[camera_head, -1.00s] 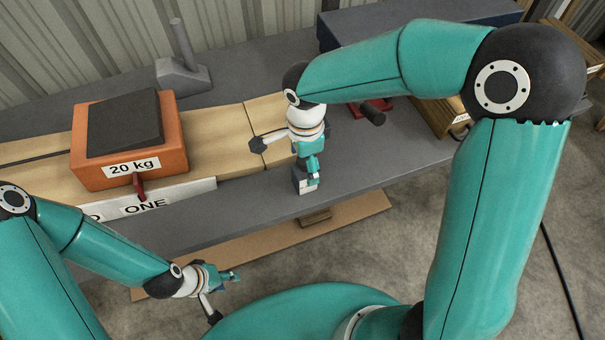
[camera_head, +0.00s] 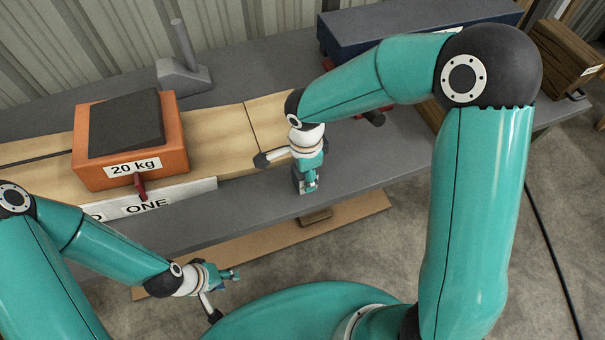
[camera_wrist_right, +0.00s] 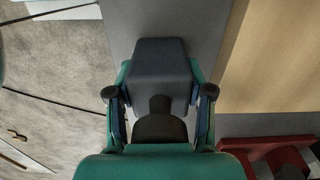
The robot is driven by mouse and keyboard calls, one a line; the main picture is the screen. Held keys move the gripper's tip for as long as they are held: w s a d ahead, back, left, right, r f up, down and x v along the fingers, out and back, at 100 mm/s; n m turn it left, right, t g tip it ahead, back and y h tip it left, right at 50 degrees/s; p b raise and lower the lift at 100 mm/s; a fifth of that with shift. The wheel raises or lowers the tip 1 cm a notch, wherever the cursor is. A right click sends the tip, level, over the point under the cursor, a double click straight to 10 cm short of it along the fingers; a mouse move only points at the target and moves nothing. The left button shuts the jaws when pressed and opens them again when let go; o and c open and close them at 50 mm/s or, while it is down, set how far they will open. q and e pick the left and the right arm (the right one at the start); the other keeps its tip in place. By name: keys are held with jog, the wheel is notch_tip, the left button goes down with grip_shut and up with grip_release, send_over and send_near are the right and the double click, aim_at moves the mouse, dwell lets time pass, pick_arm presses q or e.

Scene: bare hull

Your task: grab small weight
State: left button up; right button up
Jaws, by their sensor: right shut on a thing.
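The small weight (camera_head: 298,182) is a grey block near the front edge of the grey table. In the right wrist view the small weight (camera_wrist_right: 160,62) shows a dark round knob pointing toward the wrist. My right gripper (camera_head: 309,182) is over it, and in the wrist view its fingers (camera_wrist_right: 158,108) are shut on it, one on each side. In the head view the gripper hides part of the weight, and I cannot tell whether it is clear of the table. My left gripper (camera_head: 235,274) is low in front of the table, away from the weight; its finger opening is too small to judge.
An orange box (camera_head: 180,150) marked 20 kg, with a dark slab on top, stands left on wooden boards (camera_head: 225,135). A grey block with an upright handle (camera_head: 183,74) stands behind. A blue-grey case (camera_head: 420,25) and a brown wooden box (camera_head: 555,58) are back right.

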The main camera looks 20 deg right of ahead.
grip_shut()
jog(key=shift+r, duration=0.15)
